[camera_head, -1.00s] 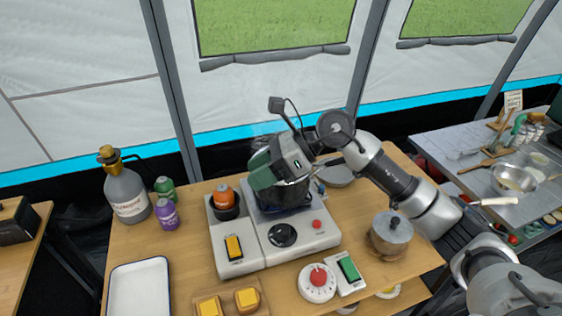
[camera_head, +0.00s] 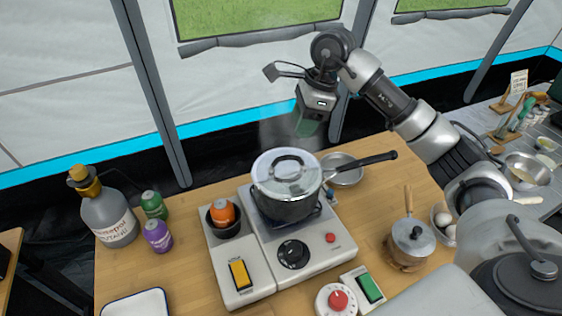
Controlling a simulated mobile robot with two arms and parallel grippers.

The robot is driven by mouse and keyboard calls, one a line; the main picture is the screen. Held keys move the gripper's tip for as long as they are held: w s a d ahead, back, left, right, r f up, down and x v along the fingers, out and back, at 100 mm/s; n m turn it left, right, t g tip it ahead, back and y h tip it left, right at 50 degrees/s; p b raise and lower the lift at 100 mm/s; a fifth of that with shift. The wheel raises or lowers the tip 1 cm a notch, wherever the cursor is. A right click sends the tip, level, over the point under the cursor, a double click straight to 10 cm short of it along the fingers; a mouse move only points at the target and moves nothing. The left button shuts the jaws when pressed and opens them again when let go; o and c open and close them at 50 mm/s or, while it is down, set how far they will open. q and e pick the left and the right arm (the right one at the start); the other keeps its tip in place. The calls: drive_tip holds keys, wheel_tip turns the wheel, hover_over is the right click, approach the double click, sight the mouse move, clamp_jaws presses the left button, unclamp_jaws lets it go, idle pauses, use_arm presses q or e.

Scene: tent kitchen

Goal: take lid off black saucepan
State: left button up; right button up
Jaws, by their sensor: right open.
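My left gripper is not in view.
An orange-topped item (camera_head: 222,212) stands in a dark cup on the stove's left part. A small lidded pot (camera_head: 412,240) stands right, near a bowl of eggs (camera_head: 446,222). Bottles (camera_head: 157,236) stand left.

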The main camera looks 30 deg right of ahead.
sight(290, 156)
drive_tip(key=x, duration=0.2)
drive_tip(key=s+x, duration=0.1)
drive_tip(key=x, duration=0.1)
drive_tip(key=shift+a+p, duration=0.1)
drive_tip(key=shift+p, duration=0.3)
drive_tip(key=shift+w+a+f, duration=0.15)
drive_tip(key=shift+w+f, duration=0.05)
drive_tip(key=shift+f, duration=0.1)
drive_tip(key=p+x, duration=0.2)
drive_tip(key=x, duration=0.1)
drive_tip(key=shift+a+f, duration=0.25)
drive_tip(key=shift+w+a+f, duration=0.1)
drive_tip(key=shift+f, duration=0.4)
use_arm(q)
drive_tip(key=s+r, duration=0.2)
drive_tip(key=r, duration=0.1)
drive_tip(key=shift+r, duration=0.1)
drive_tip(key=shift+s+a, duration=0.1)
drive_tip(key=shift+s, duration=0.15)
use_arm(e)
clamp_jaws()
